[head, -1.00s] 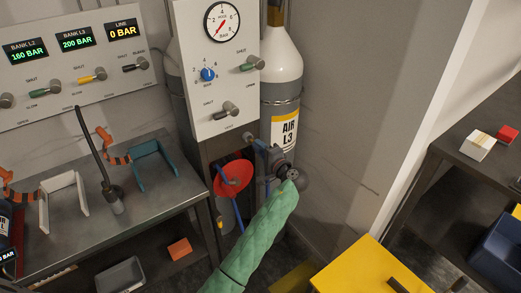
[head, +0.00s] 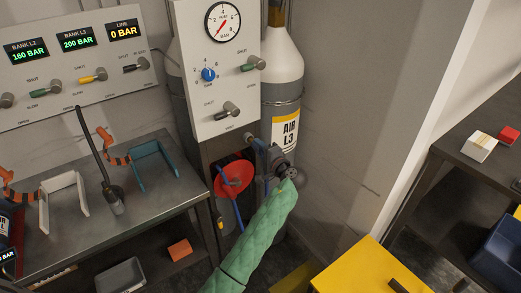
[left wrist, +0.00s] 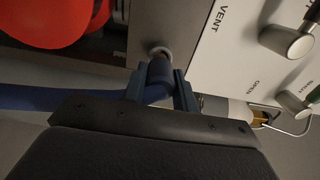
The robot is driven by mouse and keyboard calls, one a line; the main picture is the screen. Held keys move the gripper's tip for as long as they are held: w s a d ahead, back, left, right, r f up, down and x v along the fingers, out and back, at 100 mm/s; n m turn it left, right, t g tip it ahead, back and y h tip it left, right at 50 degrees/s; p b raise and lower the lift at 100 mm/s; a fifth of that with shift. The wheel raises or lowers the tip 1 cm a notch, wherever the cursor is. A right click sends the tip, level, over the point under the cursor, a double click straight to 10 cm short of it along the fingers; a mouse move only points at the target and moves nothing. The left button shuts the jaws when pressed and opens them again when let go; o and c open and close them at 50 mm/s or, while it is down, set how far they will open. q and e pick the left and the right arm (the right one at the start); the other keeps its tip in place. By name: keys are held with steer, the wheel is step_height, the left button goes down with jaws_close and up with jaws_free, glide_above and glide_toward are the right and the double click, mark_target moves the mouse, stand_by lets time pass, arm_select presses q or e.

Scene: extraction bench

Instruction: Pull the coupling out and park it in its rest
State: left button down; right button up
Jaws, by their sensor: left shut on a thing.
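The blue coupling (left wrist: 158,80) is between the two dark fingers of my left gripper (left wrist: 160,88) in the left wrist view, and the gripper is shut on it. A round metal port (left wrist: 160,52) on the panel is right at the coupling's far end; I cannot tell whether they touch. A blue hose (left wrist: 45,98) runs off to the left. In the head view my left gripper (head: 266,148) is beside the panel's lower right edge, in front of the AIR L3 cylinder. I cannot tell which holder is the coupling's rest. My right gripper is not in view.
A red disc (head: 234,176) is just left of the gripper. The bench at left carries a white bracket (head: 43,212), a teal bracket (head: 136,174) and a dark upright rod (head: 92,145). A yellow box (head: 345,278) stands at lower right. A wall is close on the right.

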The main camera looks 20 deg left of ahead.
arm_select(q)
steer(key=shift+x, duration=1.15)
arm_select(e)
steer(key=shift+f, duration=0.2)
arm_select(q)
steer(key=c, duration=1)
jaws_free()
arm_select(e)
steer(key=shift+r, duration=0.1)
arm_select(q)
steer(key=shift+s+d+f+b, duration=0.2)
steer(key=shift+d+b, duration=0.1)
steer(key=shift+b, duration=0.15)
steer(key=b+v, duration=0.2)
steer(key=v, duration=0.5)
steer(key=shift+r, duration=0.2)
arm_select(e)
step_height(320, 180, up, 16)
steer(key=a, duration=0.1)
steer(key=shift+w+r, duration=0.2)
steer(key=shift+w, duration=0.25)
